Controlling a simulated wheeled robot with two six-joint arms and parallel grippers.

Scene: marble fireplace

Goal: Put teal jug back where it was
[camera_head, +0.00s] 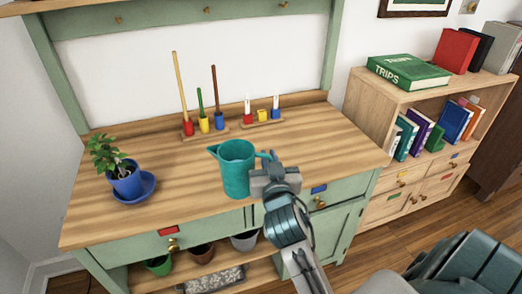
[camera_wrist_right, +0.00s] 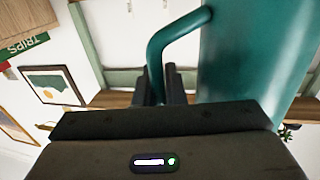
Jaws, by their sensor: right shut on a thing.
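The teal jug (camera_head: 237,168) is upright over the front middle of the wooden bench top, its spout to the left and its handle to the right. I cannot tell whether its base touches the wood. My right gripper (camera_head: 268,161) comes in from the lower right and is shut on the jug's handle. In the right wrist view the fingers (camera_wrist_right: 160,86) close around the lower part of the handle (camera_wrist_right: 172,38), and the jug's wall (camera_wrist_right: 255,55) fills the right side. My left gripper is not in view.
A blue plant pot (camera_head: 127,183) on a blue saucer (camera_head: 146,187) stands at the bench's left. Racks with coloured tools (camera_head: 205,124) and small pieces (camera_head: 262,116) line the back. The bench top (camera_head: 330,140) is clear at the right. A bookshelf (camera_head: 365,105) stands to the right.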

